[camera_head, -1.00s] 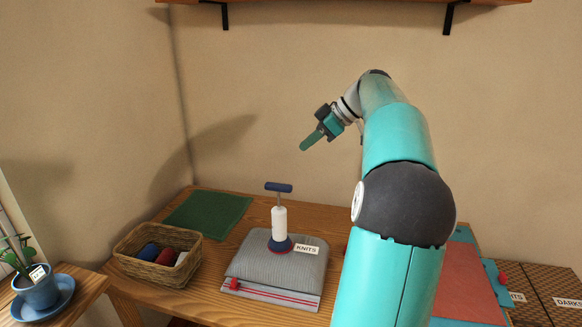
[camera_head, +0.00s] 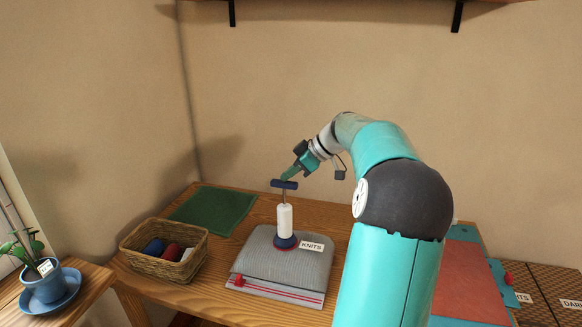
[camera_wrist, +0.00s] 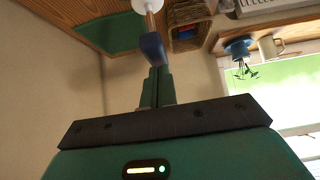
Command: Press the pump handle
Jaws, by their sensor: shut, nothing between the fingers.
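The pump (camera_head: 285,218) stands upright on a grey folded knit bag (camera_head: 270,262) with a red-striped edge. It has a white barrel, a dark blue and red base, and a thin rod rising to a dark blue T-shaped handle (camera_head: 284,184). My gripper (camera_head: 287,176) is shut and empty, its tips right at the top of the handle. In the wrist view the shut fingers (camera_wrist: 155,85) point at the handle (camera_wrist: 152,47), close to its end. I cannot tell whether they touch. The rod shows fully between handle and barrel.
A wicker basket (camera_head: 163,263) with rolled items stands left of the bag. A green mat (camera_head: 213,210) lies behind it. A potted plant (camera_head: 45,283) stands on the side table at far left. A red board (camera_head: 462,282) lies at right. A shelf runs overhead.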

